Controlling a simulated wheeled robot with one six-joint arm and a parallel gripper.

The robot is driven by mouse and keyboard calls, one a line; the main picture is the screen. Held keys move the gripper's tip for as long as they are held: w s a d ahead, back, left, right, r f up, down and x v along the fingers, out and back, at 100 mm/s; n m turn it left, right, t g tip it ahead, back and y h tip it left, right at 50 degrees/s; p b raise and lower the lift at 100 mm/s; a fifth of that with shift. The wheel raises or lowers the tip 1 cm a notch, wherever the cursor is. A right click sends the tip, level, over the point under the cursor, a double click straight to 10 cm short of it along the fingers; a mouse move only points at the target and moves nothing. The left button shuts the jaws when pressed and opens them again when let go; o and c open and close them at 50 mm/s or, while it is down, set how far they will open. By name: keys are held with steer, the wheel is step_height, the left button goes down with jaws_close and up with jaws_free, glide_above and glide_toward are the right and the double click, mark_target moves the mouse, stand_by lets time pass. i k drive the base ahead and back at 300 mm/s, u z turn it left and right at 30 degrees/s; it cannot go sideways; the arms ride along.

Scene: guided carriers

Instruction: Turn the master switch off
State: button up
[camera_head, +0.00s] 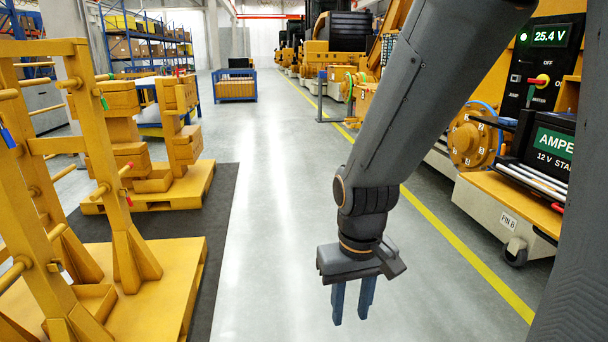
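The panel carries the words OFF and MASTER around the knob. A lit display (550,36) above it reads 25.4 V. The knob is too small to tell its exact setting. My gripper (353,302) hangs fingers-down over the floor in the middle, well to the left of and below the panel. Its two blue-grey fingers are slightly apart with nothing seen between them.
A yellow rack (130,240) stands at the left. The grey aisle (270,200) is clear.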

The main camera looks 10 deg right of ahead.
mark_target(542, 81)
steer(key=z, duration=0.85)
steer(key=i, duration=1.65)
steer(key=z, duration=0.9)
